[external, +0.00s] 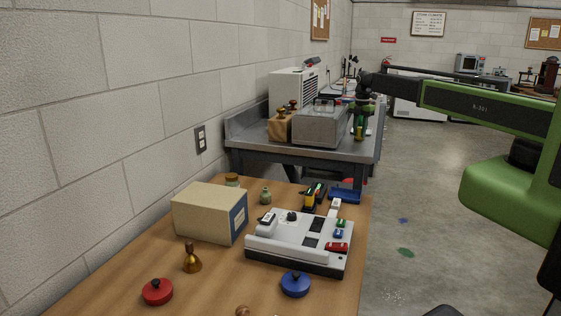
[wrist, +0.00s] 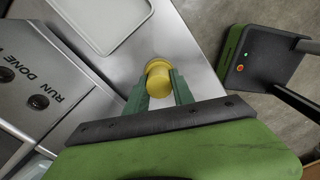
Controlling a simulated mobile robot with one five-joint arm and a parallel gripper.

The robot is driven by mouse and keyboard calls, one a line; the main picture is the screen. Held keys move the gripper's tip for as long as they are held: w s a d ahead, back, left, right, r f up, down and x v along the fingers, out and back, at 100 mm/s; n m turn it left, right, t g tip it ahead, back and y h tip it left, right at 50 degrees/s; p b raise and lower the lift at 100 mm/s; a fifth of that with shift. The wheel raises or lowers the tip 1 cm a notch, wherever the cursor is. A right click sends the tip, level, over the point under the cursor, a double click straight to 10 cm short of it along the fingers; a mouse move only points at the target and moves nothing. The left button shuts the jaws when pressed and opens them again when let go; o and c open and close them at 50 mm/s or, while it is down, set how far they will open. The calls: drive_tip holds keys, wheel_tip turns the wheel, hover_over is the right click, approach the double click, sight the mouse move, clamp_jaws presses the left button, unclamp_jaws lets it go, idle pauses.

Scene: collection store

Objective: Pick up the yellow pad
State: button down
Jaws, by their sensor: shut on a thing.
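The yellow pad (wrist: 158,84) looks like a short yellow cylinder in the wrist view. It sits between the two green fingers of my gripper (wrist: 159,90), which are shut on it. In the external view my gripper (external: 360,128) points down at the right side of the grey metal bench (external: 300,152), with a bit of yellow between its fingers. I cannot tell whether the pad touches the bench top or is held above it.
A pale tray (wrist: 103,20) lies near the pad. A wooden table (external: 215,285) in front bears a white console (external: 285,249) and a cardboard box (external: 203,215). Floor is open at right.

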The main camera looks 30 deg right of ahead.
sight(360, 128)
drive_tip(key=shift+r+p, duration=0.5)
drive_tip(key=shift+p, duration=0.05)
wheel_tip(360, 128, up, 4)
drive_tip(key=p, duration=0.4)
drive_tip(key=s+d+r+p, duration=0.6)
drive_tip(key=d, duration=0.3)
drive_tip(key=shift+s+d, duration=0.25)
drive_tip(key=shift+s, duration=0.1)
